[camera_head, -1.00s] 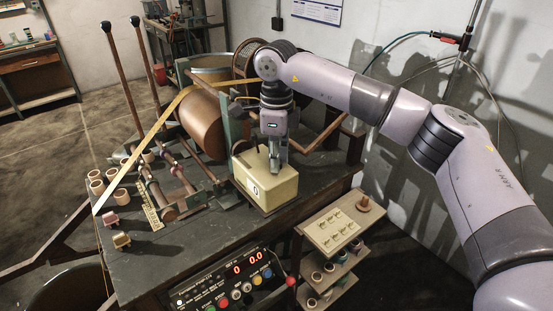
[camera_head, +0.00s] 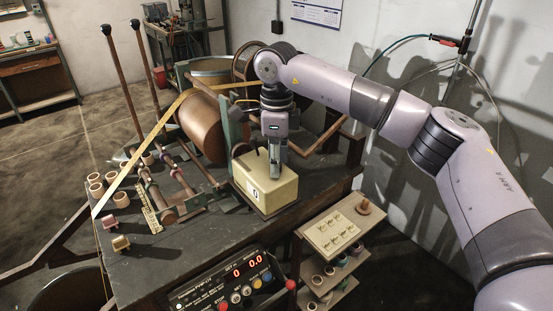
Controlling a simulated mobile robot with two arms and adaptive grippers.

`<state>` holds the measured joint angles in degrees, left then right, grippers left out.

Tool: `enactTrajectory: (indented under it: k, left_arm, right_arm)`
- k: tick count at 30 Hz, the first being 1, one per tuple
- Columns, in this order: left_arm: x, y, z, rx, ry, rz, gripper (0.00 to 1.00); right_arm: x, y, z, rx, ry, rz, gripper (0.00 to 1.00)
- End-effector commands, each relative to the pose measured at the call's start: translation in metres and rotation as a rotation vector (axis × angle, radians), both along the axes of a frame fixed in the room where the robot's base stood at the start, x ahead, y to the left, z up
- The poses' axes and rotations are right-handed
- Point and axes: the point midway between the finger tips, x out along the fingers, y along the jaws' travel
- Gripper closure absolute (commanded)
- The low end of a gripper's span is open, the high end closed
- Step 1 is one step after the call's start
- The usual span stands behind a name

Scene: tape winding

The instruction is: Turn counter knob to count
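The counter (camera_head: 267,190) is a cream box on the bench, with a small white dial window showing a dark digit on its front. My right gripper (camera_head: 275,172) points down at the top of the counter, with its fingers close together at the box's upper edge. The knob is not clearly visible; the gripper may hide it. I cannot tell whether the fingers are shut on anything. My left gripper is not in view.
The dark bench (camera_head: 150,265) holds a copper-coloured drum (camera_head: 203,128), a yellow tape (camera_head: 160,124), and several small spools (camera_head: 97,190). A control panel (camera_head: 228,289) with red digits is at the front. A tray (camera_head: 338,231) stands at the right.

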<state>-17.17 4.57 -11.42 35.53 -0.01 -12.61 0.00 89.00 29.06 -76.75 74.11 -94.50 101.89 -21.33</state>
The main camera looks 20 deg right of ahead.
Motion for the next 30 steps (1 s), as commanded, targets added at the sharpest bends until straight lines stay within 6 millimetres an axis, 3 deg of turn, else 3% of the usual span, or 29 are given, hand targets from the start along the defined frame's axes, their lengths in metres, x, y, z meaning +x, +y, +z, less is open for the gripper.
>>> enactTrajectory:
  k: [9, 13, 24, 30]
  left_arm:
    - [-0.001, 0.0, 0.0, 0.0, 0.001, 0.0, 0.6]
    - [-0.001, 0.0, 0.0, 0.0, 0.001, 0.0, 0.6]
    - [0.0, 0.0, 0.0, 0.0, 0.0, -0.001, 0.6]
    - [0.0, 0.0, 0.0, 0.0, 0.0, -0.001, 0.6]
  right_arm:
    - [0.0, 0.0, 0.0, 0.0, 0.002, 0.0, 0.59]
    - [0.0, 0.0, 0.01, 0.0, 0.0, 0.0, 0.59]
    - [0.0, 0.001, 0.085, 0.001, -0.001, 0.0, 0.59]
    - [0.0, 0.0, 0.112, 0.0, 0.0, 0.0, 0.59]
